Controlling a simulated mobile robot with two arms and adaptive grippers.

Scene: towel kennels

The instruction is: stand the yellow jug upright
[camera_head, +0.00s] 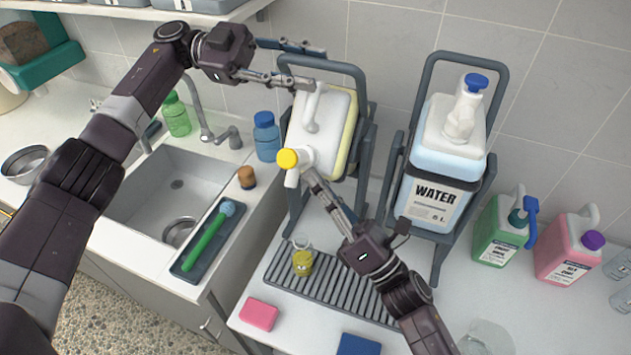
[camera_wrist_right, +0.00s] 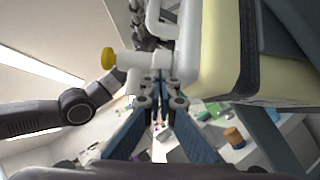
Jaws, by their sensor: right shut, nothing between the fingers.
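The yellow jug (camera_head: 336,116) is a white-topped jug with pale yellow sides and a yellow cap (camera_head: 288,158). It lies tipped in a dark tilting stand (camera_head: 362,178), with its cap and spout pointing down to the lower left. In the right wrist view its body (camera_wrist_right: 212,62) is at the upper right and its cap (camera_wrist_right: 108,60) at the upper left. My left gripper (camera_head: 317,67) is open near the top of the stand, above the jug's handle. My right gripper (camera_head: 312,180) is shut and empty close below the spout; I cannot tell whether it touches.
A WATER jug (camera_head: 436,190) stands upright in a second stand on the right. Green (camera_head: 498,232) and pink (camera_head: 568,245) jugs stand further right. A blue-capped bottle (camera_head: 266,138) is left of the tipped jug, beside the sink (camera_head: 150,212).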

